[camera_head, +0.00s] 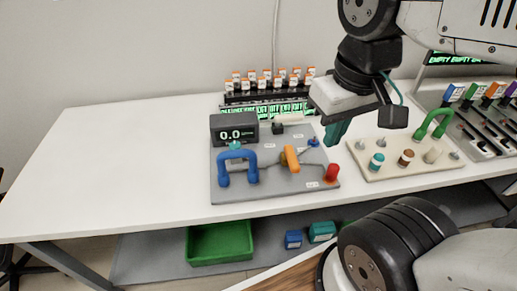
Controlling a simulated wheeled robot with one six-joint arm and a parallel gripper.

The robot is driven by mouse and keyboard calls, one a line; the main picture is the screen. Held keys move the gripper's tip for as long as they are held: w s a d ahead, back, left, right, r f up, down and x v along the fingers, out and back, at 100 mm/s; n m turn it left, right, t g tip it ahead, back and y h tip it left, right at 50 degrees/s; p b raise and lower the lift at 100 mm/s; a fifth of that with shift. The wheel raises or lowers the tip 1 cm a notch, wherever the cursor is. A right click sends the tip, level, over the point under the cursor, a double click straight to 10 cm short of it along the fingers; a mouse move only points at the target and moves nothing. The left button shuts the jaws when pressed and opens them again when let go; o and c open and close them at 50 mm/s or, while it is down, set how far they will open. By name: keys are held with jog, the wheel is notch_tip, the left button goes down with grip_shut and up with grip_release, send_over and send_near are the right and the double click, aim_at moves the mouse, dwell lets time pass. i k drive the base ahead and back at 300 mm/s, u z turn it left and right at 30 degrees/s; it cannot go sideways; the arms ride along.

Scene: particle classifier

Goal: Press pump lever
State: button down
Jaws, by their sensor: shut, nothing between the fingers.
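A grey panel (262,192) lies on the white table and bears several fittings. They include a blue arched handle (224,172), a tilted orange lever (291,159), a red knob (332,173) at the front right corner and a small blue part (313,142). No label marks the pump lever legibly. A dark display box (236,119) at the panel's back left reads 0.0. My gripper (335,134) has teal fingers pointing down, shut and empty. In the picture it is just right of the panel's back right corner, apart from the orange lever.
A rack of orange-capped vials (266,88) stands behind the panel. To the right are a beige board (385,172) with small jars and a green arched handle (433,123). The left table surface is clear. A green bin (219,243) is on the lower shelf.

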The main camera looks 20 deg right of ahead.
aim_at(279, 118)
jog(key=z, duration=0.85)
jog(key=k, duration=0.65)
jog(key=u, duration=0.35)
jog(key=i, duration=1)
